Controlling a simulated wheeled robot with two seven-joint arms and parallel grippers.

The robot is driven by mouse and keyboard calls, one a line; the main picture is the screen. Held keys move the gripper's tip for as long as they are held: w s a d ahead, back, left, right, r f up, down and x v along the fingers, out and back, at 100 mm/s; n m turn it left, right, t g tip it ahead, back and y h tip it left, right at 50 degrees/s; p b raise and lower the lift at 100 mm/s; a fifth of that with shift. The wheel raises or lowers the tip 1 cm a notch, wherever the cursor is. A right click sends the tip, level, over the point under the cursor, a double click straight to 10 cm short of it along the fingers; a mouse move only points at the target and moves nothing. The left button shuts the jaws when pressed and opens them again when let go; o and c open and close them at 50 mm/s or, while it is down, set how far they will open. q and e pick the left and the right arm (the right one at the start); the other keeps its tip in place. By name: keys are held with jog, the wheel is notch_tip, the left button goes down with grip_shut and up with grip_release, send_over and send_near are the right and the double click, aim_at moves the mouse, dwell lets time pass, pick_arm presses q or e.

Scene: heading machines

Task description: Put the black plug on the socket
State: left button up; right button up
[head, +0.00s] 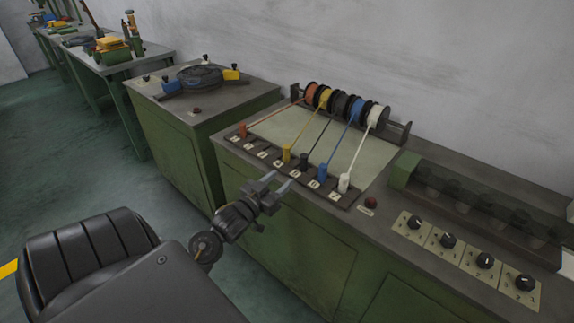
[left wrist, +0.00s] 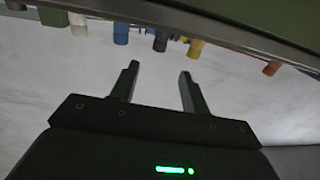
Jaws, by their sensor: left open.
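The black plug (head: 303,160) stands at the end of a dark cord on the dark socket strip (head: 303,177), between the yellow and blue plugs. I cannot tell which socket on the strip is meant, or whether the black plug is seated. My left gripper (head: 277,185) is open and empty, in front of the bench edge and apart from the plugs. In the left wrist view, the black plug (left wrist: 160,41) appears beyond the gap between the two open fingers (left wrist: 159,70). My right gripper is not in view.
Red (head: 243,130), yellow (head: 287,153), blue (head: 323,170) and white (head: 344,182) plugs flank it, with cords running to spools (head: 340,104) behind. Black knobs (head: 448,240) sit on the bench to the right. Another green cabinet (head: 190,125) stands left.

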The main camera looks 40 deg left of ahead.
pick_arm(q)
jog(key=shift+s, duration=0.4)
jog(key=shift+f, duration=0.1)
jog(key=s+d+f+g, duration=0.2)
jog(key=s+f+g, duration=0.1)
jog(key=f, duration=0.9)
jog(key=s+d+f+g+h, duration=0.1)
jog(key=s+d+f+g, duration=0.1)
jog(key=f, duration=1)
jog(key=s+d+f+g, duration=0.2)
jog(key=s+f+g, duration=0.1)
jog(key=f, duration=0.8)
jog(key=s+d+f+m+g, duration=0.1)
jog(key=s+d+f+g, duration=0.35)
jog(key=s+f, duration=0.75)
jog(key=s+d+f+m+g, duration=0.1)
jog(key=s+d+f, duration=0.1)
jog(key=s, duration=0.5)
jog(key=s+d+f+g, duration=0.2)
jog(key=s+f, duration=0.3)
jog(key=s, duration=0.2)
jog(key=s+d+f+m+g, duration=0.1)
jog(key=s+f, duration=0.2)
jog(key=s, duration=0.4)
jog(key=shift+d+f+m+h, duration=0.15)
jog(key=shift+d+m+h, duration=0.15)
jog(key=shift+d+h, duration=0.1)
jog(key=shift+s+g, duration=0.15)
jog(key=shift+g, duration=0.1)
